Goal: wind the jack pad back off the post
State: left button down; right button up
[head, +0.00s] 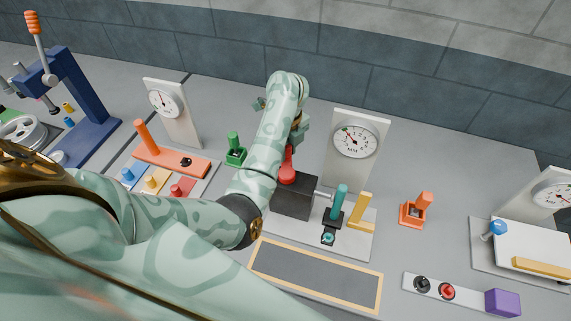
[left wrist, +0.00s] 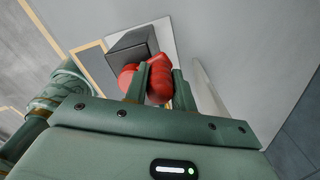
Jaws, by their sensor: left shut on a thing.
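The jack is a black box (head: 293,198) on a light base plate, with a red crank handle (head: 288,167) on top. A pale rod (head: 323,196) comes out of its right side toward a teal upright (head: 341,197); a yellow post (head: 362,211) stands to the right. I cannot tell which of these the pad touches. My left gripper, partly hidden behind its arm in the head view, is at the red handle. In the left wrist view my left gripper (left wrist: 160,72) is shut on the red handle (left wrist: 160,88), with the black box (left wrist: 131,45) beyond. My right gripper is not in view.
A dial gauge (head: 355,142) stands behind the jack. A framed grey tray (head: 315,276) lies in front. An orange clamp (head: 417,209) is to the right and a green one (head: 235,150) to the left. A blue press (head: 80,105) stands far left.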

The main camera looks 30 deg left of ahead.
pick_arm(q)
jog(key=shift+w+d, duration=0.2)
jog(key=shift+d, duration=0.4)
jog(key=shift+w+d, duration=0.15)
jog(key=shift+d, duration=0.5)
jog(key=d, duration=0.2)
jog(key=shift+s+d, duration=0.3)
jog(key=shift+s, duration=0.1)
